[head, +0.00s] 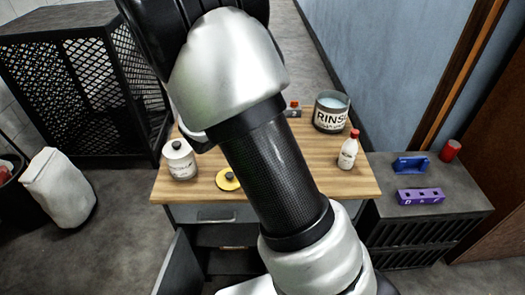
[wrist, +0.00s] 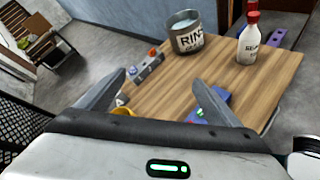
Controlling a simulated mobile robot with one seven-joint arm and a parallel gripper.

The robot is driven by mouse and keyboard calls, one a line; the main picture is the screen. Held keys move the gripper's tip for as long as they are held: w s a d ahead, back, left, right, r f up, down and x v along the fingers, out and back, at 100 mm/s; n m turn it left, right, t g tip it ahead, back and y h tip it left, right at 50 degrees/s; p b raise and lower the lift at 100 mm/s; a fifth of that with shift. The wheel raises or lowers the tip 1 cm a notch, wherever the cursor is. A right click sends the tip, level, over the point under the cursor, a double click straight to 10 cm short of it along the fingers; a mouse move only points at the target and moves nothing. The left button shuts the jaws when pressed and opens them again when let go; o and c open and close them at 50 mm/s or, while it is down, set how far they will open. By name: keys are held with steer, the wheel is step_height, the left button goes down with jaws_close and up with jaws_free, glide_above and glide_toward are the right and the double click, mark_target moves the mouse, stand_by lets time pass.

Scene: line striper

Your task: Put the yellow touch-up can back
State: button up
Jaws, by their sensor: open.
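No yellow can shows clearly. A flat round yellow thing with a dark knob (head: 228,179) lies on the wooden worktop (head: 335,185) in the head view, left of my arm. In the wrist view a small piece of something yellow (wrist: 125,111) shows by the left finger, mostly hidden; I cannot tell whether it is the can. My gripper (wrist: 164,78) is open over the worktop, with nothing seen between its fingers. In the head view my arm hides the gripper and the middle of the worktop. A purple rack with holes (head: 421,196) sits on the dark cabinet at right.
A RINSE bucket (head: 331,112), a red-capped white bottle (head: 348,151) and a white jar (head: 179,160) stand on the worktop. A blue thing (wrist: 208,107) lies by the right finger. A blue holder (head: 411,165) and red can (head: 450,150) are on the cabinet.

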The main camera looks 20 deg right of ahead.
steer(key=s+d+r+m+g+y, duration=0.1)
steer(key=s+r+m+g+y, duration=0.1)
steer(key=s+r+m, duration=0.5)
steer(key=s+d+r+m+g+y, duration=0.1)
steer(key=s+d+m+g+y, duration=0.3)
steer(key=s, duration=0.6)
steer(key=s+a+r+m+t+y, duration=0.1)
steer(key=s+a+r+m+y, duration=0.1)
steer(key=s+a+m, duration=0.2)
steer(key=s+a+r+m+t+y, duration=0.2)
steer(key=s+a+r+m, duration=0.1)
steer(key=s+a, duration=0.4)
steer(key=shift+s+a+r+m, duration=0.25)
steer(key=shift+a+m, duration=0.45)
steer(key=shift+a, duration=0.4)
